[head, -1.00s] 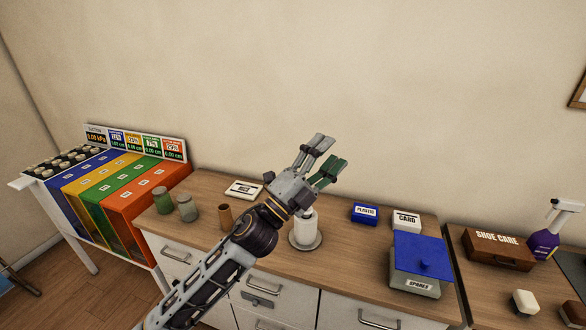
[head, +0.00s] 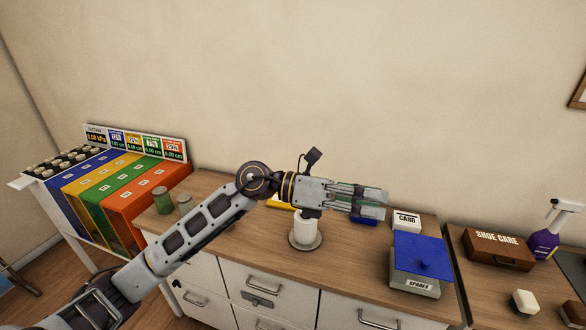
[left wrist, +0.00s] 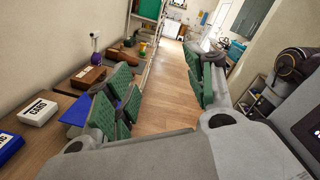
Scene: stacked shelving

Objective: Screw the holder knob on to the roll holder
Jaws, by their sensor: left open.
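A white roll (head: 304,230) stands upright on a round grey base (head: 305,245) on the wooden counter, which looks like the roll holder. Its top is hidden behind my left gripper. I cannot pick out a separate holder knob. My left gripper (head: 375,203) is stretched level to the right, in front of or above the roll in the head view, with its fingers past it. In the left wrist view its green-padded fingers (left wrist: 162,85) are spread apart with nothing between them. My right gripper is not in view.
A grey SPARES box (head: 415,284) with a blue lid, a white CARD box (head: 407,220) and a partly covered blue box (head: 364,221) stand to the right. A brown SHOE CARE box (head: 497,248) and a purple spray bottle (head: 544,240) are further right. Jars (head: 162,200) stand left.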

